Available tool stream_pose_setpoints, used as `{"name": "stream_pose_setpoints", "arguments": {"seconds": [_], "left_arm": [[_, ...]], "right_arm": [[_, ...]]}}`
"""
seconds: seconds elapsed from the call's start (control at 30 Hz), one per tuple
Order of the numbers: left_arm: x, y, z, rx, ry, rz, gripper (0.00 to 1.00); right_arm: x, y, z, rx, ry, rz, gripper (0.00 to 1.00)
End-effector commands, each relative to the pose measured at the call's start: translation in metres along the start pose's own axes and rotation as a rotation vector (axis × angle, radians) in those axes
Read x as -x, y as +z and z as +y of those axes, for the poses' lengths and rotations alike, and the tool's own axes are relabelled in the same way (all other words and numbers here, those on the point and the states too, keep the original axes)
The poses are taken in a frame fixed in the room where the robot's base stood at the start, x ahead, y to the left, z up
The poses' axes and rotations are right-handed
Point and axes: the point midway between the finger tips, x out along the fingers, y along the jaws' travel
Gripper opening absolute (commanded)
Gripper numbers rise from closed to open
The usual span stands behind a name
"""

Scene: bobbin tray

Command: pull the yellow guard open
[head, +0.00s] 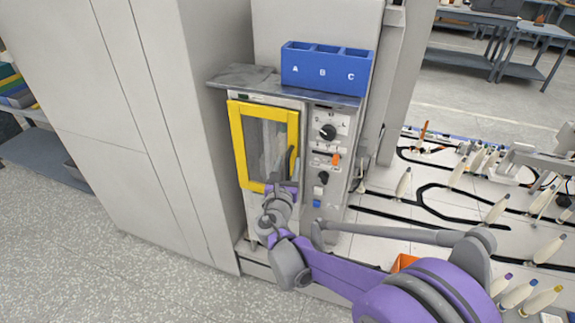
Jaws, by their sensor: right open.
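The yellow guard (236,140) is a yellow frame around a clear window on the front of the grey machine. It looks shut or nearly so; a small gap cannot be ruled out. A dark upright piece shows near its right edge, perhaps its handle or one of my fingers. My right gripper (291,172) is in front of the guard's lower right corner, close to that piece. It is open, but its fingers are small here and contact cannot be made out. My left gripper is out of view.
A control panel (328,150) with knobs is right of the guard. A blue bin (325,67) marked A, B, C stands on the metal top (245,77) above. A tall grey cabinet (130,130) stands close on the left. A white table (385,205) with several bobbins is at right.

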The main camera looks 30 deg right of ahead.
Motion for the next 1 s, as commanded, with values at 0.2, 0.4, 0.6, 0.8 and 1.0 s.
{"name": "stream_pose_setpoints", "arguments": {"seconds": [0.2, 0.4, 0.6, 0.8, 1.0], "left_arm": [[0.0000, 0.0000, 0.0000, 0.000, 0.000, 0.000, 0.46], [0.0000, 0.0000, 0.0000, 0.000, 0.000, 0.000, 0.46], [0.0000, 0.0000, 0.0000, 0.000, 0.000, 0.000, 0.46], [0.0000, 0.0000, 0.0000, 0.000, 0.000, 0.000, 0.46], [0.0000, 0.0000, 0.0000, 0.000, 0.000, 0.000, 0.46]], "right_arm": [[0.0003, 0.0001, 0.0000, 0.000, 0.000, 0.000, 0.36], [0.0004, 0.0001, 0.0000, -0.001, 0.000, 0.000, 0.00], [0.0005, 0.0001, 0.0000, -0.001, 0.000, 0.000, 0.00], [0.0006, 0.0001, 0.0000, -0.001, 0.000, 0.000, 0.00], [0.0006, 0.0001, 0.0000, -0.001, 0.000, 0.000, 0.00]]}}
